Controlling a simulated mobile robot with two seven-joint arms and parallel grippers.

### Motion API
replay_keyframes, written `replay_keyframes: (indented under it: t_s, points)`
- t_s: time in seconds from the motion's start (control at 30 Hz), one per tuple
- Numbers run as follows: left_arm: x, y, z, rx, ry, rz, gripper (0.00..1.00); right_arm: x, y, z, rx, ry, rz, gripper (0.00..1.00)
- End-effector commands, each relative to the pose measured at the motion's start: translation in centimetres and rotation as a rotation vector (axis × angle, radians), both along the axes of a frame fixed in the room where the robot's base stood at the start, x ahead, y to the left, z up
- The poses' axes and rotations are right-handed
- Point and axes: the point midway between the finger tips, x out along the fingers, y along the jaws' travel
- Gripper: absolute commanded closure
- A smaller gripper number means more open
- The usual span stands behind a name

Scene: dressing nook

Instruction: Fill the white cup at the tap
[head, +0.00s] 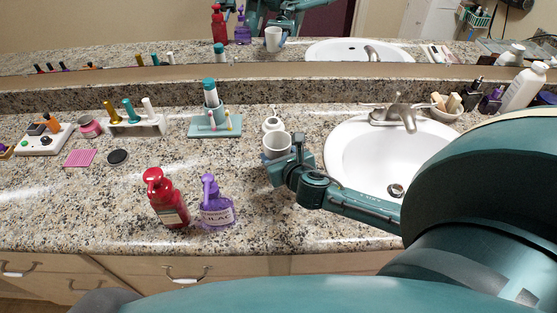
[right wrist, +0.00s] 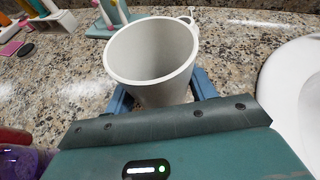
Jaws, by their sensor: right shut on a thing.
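The white cup (head: 277,144) is upright, left of the sink, and looks empty in the right wrist view (right wrist: 152,55). My right gripper (head: 279,168) is shut on the cup, its blue fingers (right wrist: 160,100) on either side of the cup's lower part. I cannot tell whether the cup touches the counter. The tap (head: 400,112) stands at the back of the white sink (head: 345,150), to the right of the cup. Whether water runs is not clear; none shows. My left gripper is not in view.
A red bottle (head: 166,197) and a purple pump bottle (head: 216,205) stand at the front left of the cup. A teal toothbrush stand (head: 214,126) is behind left. A mirror spans the back.

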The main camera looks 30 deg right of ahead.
Motion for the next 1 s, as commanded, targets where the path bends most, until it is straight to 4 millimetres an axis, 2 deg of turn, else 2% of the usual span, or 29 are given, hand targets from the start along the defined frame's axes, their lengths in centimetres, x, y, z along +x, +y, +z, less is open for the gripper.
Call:
replay_keyframes:
  t_s: [0.03,0.1,0.3,0.67,0.73,0.87,1.0]
  points:
    - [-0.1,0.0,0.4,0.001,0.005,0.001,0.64,0.1,0.0,1.6,-0.003,-0.004,0.003,0.67]
    - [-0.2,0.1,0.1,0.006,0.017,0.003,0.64,0.1,0.0,3.0,-0.003,-0.005,0.002,0.67]
    - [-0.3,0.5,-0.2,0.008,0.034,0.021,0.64,0.1,0.0,5.7,0.0,-0.003,0.001,0.67]
    - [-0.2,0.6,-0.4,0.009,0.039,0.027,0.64,0.0,0.0,6.2,-0.001,-0.001,0.0,0.67]
    - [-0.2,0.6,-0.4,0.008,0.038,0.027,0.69,-0.1,0.2,6.3,0.0,-0.001,0.003,0.67]
    - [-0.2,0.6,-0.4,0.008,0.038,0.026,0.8,-1.4,2.4,7.4,0.001,-0.001,0.037,0.67]
    - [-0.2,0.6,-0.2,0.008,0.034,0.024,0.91,-4.6,6.5,10.2,0.0,-0.003,0.101,0.67]
